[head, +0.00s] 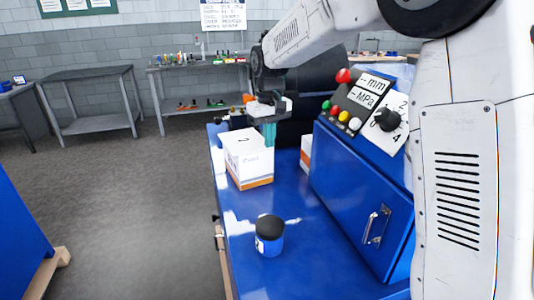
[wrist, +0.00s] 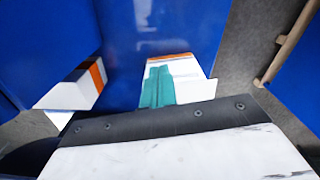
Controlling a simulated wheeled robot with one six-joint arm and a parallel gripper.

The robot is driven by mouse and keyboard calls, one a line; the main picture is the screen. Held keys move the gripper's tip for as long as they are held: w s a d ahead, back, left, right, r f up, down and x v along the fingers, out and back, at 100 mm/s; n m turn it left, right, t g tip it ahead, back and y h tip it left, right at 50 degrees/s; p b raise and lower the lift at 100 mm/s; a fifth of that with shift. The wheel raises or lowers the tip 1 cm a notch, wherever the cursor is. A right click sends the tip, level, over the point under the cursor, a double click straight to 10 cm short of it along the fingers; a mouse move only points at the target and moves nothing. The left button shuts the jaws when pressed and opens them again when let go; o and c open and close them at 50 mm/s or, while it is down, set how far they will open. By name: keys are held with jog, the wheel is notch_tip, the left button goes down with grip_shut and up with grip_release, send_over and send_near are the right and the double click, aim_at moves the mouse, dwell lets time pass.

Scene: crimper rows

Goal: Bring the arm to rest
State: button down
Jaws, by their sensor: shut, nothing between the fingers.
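My gripper (head: 269,134) hangs above the blue bench top, just over the right part of a white box with an orange stripe (head: 248,163). Its teal fingers point down and are together, with nothing between them. In the wrist view the teal fingers (wrist: 158,88) show in front of the white box (wrist: 190,85). I cannot tell whether the fingertips touch the box. My arm reaches in from the upper right of the head view.
A blue jar with a black lid (head: 270,236) stands on the blue bench (head: 310,262). A second white box (head: 306,153) is partly hidden beside the control cabinet (head: 350,190), which has buttons and a dial.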

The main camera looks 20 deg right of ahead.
jog(key=s+d+r+m, duration=0.1)
jog(key=s+d, duration=0.2)
jog(key=s, duration=1.6)
jog(key=s+d+m+t, duration=0.1)
jog(key=s+d, duration=0.2)
jog(key=s, duration=1.6)
jog(key=shift+d+r+m, duration=0.3)
jog(key=shift+r+m, duration=0.05)
jog(key=shift+m, duration=0.05)
